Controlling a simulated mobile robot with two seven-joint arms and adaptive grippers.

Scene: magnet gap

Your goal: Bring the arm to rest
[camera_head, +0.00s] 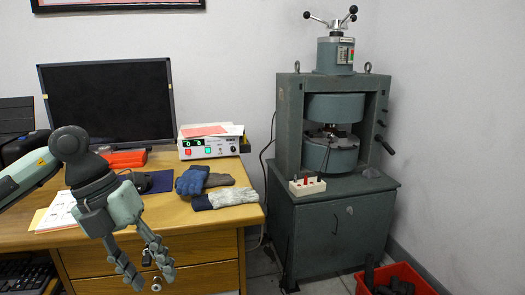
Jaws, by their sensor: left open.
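My left gripper (155,276) hangs at the lower left of the head view, in front of the wooden desk. Its arm comes in from the left edge. My right gripper does not show.
The wooden desk (225,222) carries a monitor (108,102), a power supply (209,142) and gloves (228,197). A green-grey magnet machine (333,150) stands on a cabinet (328,238) at the right. A red crate (398,272) is on the floor. Floor shows between desk and cabinet.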

